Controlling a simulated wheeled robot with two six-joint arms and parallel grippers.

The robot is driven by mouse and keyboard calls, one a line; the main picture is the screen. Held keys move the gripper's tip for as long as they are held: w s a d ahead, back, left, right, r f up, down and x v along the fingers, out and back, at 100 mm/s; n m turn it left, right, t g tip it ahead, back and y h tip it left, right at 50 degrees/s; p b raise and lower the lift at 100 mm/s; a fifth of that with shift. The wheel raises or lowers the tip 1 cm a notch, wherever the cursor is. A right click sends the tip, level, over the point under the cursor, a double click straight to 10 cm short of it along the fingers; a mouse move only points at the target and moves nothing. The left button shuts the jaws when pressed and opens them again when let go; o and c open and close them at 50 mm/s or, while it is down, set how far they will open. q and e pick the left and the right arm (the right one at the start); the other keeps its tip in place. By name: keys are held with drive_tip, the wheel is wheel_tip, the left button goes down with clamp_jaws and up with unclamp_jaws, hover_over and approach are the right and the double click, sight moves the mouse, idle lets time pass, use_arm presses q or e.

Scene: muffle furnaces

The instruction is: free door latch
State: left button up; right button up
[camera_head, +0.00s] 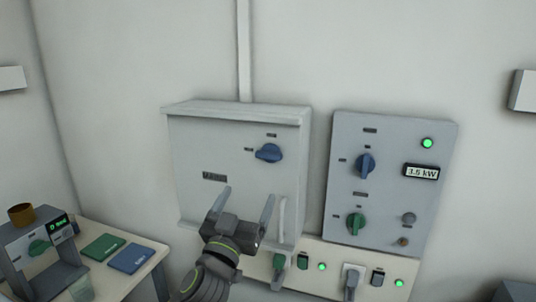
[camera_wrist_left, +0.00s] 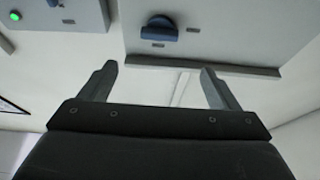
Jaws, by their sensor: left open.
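A grey wall box (camera_head: 225,150) carries a blue rotary knob (camera_head: 268,153) on its front, its grip roughly level. The knob also shows near the top of the left wrist view (camera_wrist_left: 160,28). A pale upright handle (camera_head: 282,218) is at the box's lower right. I cannot tell which part is the door latch. My left gripper (camera_head: 247,195) is open, its fingers pointing up in front of the box's lower part, below the knob. In the left wrist view (camera_wrist_left: 158,72) nothing is held between its fingers. My right gripper is not in view.
To the right is a control panel (camera_head: 385,215) with blue and green knobs, a green lamp and a 3.5 kW display. A socket strip (camera_head: 335,257) with a plug runs below. A side table (camera_head: 150,262) at left holds a small device (camera_head: 40,250) and booklets.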

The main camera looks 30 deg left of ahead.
sight(267, 157)
use_arm(q)
drive_tip(key=p+x, duration=0.4)
drive_tip(key=x, duration=0.9)
drive_tip(key=shift+w+p, duration=0.25)
drive_tip(key=shift+p, duration=0.1)
drive_tip(key=c, duration=1)
